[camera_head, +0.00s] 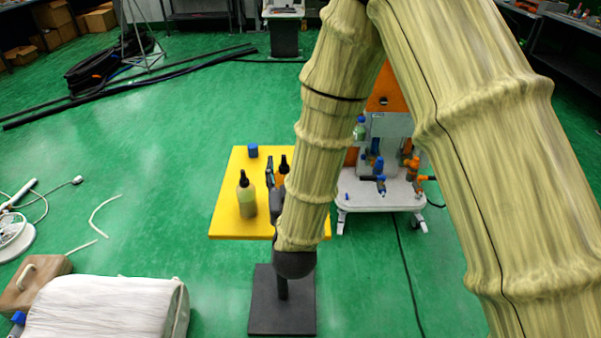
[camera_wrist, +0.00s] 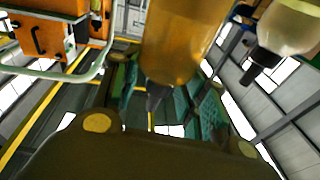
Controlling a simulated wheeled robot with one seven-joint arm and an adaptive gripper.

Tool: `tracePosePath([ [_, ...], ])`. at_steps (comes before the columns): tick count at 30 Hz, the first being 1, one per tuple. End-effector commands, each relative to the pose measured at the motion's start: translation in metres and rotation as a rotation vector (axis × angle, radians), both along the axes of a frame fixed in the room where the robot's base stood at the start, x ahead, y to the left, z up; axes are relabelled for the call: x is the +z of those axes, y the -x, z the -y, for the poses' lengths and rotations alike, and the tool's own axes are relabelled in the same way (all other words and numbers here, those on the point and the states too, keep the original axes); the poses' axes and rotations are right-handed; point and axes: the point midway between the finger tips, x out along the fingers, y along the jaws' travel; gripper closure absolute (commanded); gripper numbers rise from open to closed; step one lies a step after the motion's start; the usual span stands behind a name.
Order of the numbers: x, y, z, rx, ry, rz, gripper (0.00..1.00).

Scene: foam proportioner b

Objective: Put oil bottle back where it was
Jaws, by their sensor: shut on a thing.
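An amber bottle with a black nozzle cap, which looks like the oil bottle (camera_head: 281,179), is at my gripper (camera_head: 273,188), over the right part of the yellow table (camera_head: 228,219). My arm hides its lower part, so I cannot tell whether its base touches the table. In the wrist view the amber bottle (camera_wrist: 183,40) fills the upper middle, cap pointing down in the picture. My gripper is shut on it. A second bottle (camera_head: 247,202), pale yellow-green with a black cap, stands upright just left of my gripper. It also shows in the wrist view (camera_wrist: 287,27).
A small blue object (camera_head: 252,151) sits at the table's back edge. A white wheeled cart (camera_head: 380,192) with blue and orange fittings stands right of the table. The table's front left is bare. Black pipes (camera_head: 130,86) lie on the green floor.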

Motion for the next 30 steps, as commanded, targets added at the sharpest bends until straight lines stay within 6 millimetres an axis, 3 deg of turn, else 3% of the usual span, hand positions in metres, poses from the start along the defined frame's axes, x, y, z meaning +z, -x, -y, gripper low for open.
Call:
tracePosePath([
  [21, -0.011, -0.126, 0.033, -0.001, -0.001, 0.002, 0.73],
  [30, -0.013, -0.143, 0.038, -0.001, -0.001, 0.001, 0.73],
])
